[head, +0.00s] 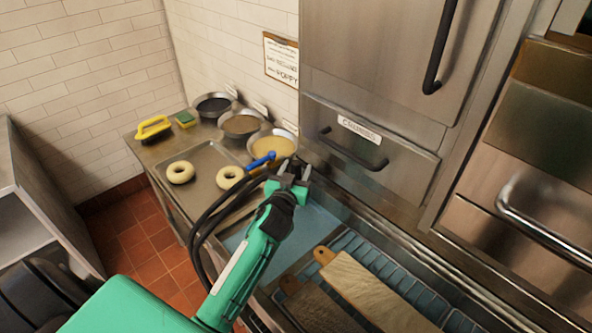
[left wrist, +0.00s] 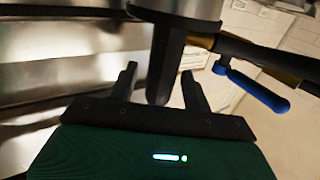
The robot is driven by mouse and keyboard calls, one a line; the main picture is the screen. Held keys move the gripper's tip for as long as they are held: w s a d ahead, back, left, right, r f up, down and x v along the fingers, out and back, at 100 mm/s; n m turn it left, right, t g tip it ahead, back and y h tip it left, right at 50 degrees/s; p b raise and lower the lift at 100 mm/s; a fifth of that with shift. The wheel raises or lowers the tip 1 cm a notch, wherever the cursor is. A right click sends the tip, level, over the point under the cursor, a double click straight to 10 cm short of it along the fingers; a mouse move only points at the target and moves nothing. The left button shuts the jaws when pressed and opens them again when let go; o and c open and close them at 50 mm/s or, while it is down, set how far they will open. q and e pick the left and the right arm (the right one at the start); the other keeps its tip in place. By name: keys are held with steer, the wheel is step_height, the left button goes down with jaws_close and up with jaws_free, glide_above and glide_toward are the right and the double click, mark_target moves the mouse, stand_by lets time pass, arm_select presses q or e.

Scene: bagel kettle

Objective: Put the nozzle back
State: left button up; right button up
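My left gripper (head: 292,172) is above the back edge of the blue-grey sink area in the head view. In the left wrist view its two dark fingers (left wrist: 160,88) are spread. A dark post under a metal collar, seemingly the nozzle (left wrist: 172,60), stands between the fingertips, with gaps visible on both sides. A blue lever (left wrist: 252,88) on a dark pipe runs off to the right of it. The blue lever also shows left of the gripper in the head view (head: 261,160). The nozzle is mostly hidden there by my gripper. My right gripper is not in view.
Cutting boards (head: 370,290) lie on a blue rack at front right. A steel drawer front (head: 370,135) stands behind the gripper.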

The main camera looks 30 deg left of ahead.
arm_select(q)
steer(key=shift+f, duration=0.25)
steer(key=shift+s+d+f+b, duration=0.1)
steer(key=shift+s+b, duration=0.2)
steer(key=shift+b, duration=0.1)
steer(key=b+v, duration=0.4)
steer(key=v, duration=0.9)
steer(key=shift+s, duration=0.1)
